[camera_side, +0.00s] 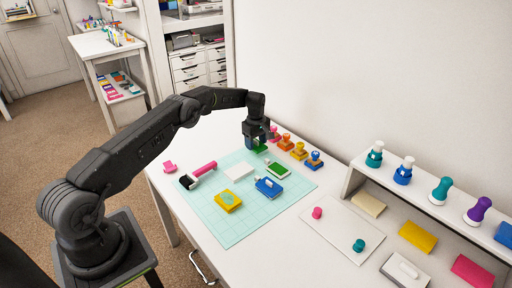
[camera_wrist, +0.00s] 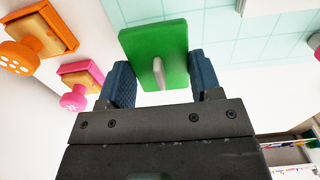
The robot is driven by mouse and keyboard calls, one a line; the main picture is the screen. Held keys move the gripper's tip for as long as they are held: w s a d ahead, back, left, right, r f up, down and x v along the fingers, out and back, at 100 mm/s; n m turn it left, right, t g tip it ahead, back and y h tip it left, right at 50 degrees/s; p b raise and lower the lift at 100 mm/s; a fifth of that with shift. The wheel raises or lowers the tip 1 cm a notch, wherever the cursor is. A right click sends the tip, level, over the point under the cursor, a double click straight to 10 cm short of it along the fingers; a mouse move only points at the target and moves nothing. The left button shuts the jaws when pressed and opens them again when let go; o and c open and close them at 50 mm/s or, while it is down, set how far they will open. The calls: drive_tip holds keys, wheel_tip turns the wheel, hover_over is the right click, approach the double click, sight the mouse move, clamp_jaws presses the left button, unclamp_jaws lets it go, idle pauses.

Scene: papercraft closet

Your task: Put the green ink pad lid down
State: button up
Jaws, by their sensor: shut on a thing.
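The green ink pad lid (camera_wrist: 150,42) is a flat green rectangle with a pale tab. In the wrist view it sits between the two blue fingers of my gripper (camera_wrist: 162,78), which is shut on it. In the side view my gripper (camera_side: 258,142) is low over the far corner of the mat, with a bit of the green lid (camera_side: 260,149) showing under it. I cannot tell whether the lid touches the surface. A green ink pad (camera_side: 278,170) lies on the mat, nearer the camera than my gripper.
Several stamps, including a blue one (camera_side: 314,160), stand in a row right of my gripper, close to it. The pale teal cutting mat (camera_side: 240,228) bears a blue pad (camera_side: 268,187), a yellow pad (camera_side: 228,201), a white block (camera_side: 238,172) and a pink-handled roller (camera_side: 203,171).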

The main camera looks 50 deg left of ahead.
drive_tip(key=shift+f, duration=1.3)
drive_tip(key=shift+f, duration=0.1)
drive_tip(key=o, duration=0.9)
